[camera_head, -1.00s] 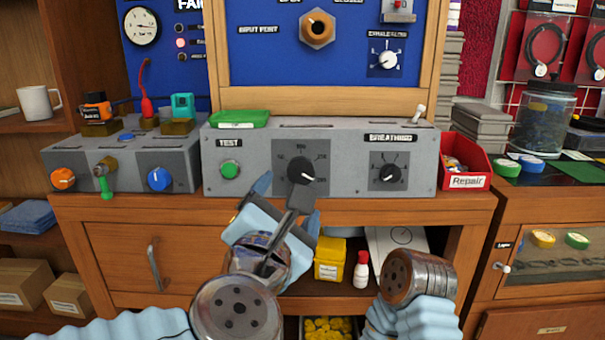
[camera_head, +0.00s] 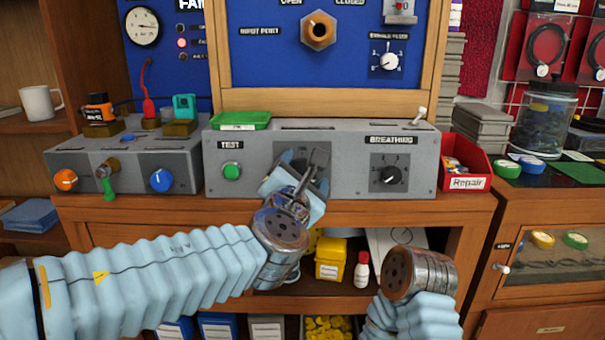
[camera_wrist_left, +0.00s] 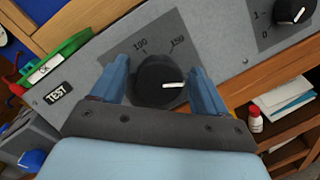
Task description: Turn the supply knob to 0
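The black knob (camera_wrist_left: 158,82) on the middle dial of the grey testbench panel (camera_head: 228,150) shows in the left wrist view, with printed marks at 100 and 150. Its white pointer aims right, past the 150 mark. My left gripper (camera_wrist_left: 160,66) has a blue finger on each side of this knob, with narrow gaps; firm contact cannot be made out. In the head view, my left gripper (camera_head: 303,172) covers most of this dial and its label. My right arm's end (camera_head: 415,280) is low at the right; its fingers are not seen.
A breathing knob (camera_head: 391,175) is on the right of the same panel, and a green test button (camera_head: 231,171) on its left. A green tray (camera_head: 241,121) lies on top. A red repair bin (camera_head: 465,165) stands at the right end.

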